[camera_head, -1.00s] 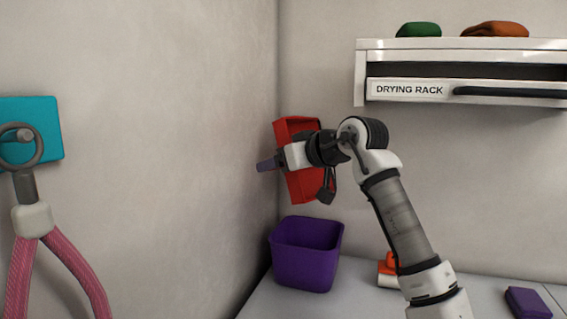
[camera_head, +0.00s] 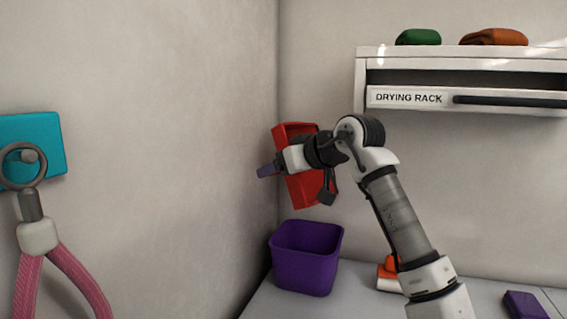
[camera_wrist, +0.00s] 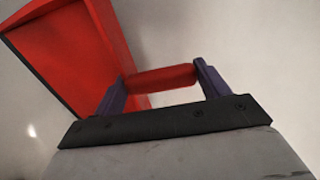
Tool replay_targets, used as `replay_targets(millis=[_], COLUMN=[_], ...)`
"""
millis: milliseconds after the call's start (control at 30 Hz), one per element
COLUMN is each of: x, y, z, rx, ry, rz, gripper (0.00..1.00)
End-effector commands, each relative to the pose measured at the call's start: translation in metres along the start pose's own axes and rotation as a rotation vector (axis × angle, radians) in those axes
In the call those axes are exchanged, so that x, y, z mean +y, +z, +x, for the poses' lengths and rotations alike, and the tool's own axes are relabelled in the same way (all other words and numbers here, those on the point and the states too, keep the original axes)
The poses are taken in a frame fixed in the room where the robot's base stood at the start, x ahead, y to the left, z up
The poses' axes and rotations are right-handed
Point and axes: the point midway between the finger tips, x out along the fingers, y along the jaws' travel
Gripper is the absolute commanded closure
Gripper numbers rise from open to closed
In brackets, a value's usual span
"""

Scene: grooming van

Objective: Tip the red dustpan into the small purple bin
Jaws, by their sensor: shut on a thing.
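The red dustpan (camera_head: 309,190) is held up in the air in the head view, tilted steeply, above the small purple bin. In the wrist view its red pan (camera_wrist: 75,55) fills the upper left. My gripper (camera_head: 268,169) is shut on the dustpan's red handle; its two purple fingers (camera_wrist: 160,84) sit at either end of the handle piece in the wrist view. The small purple bin (camera_head: 305,262) stands upright on the grey counter in the corner, below the dustpan and apart from it. The bin's floor is hidden, and I cannot tell what the dustpan holds.
A white drying rack (camera_head: 400,51) with a green cloth (camera_head: 418,37) and an orange cloth (camera_head: 494,37) hangs at upper right. An orange and white item (camera_head: 387,273) and a purple block (camera_head: 525,305) lie on the counter. A pink lead (camera_head: 65,270) hangs on the left wall.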

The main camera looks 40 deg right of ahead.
Motion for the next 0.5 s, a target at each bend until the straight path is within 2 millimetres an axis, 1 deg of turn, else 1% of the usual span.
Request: replay_targets(millis=[33,500], x=[0.0001,-0.0001], y=[-0.0041,-0.0064], z=[-0.0021,-0.0031], rx=[-0.012,-0.141], ry=[0.001,0.001], rz=[-0.001,-0.002], gripper=[0.48,0.48])
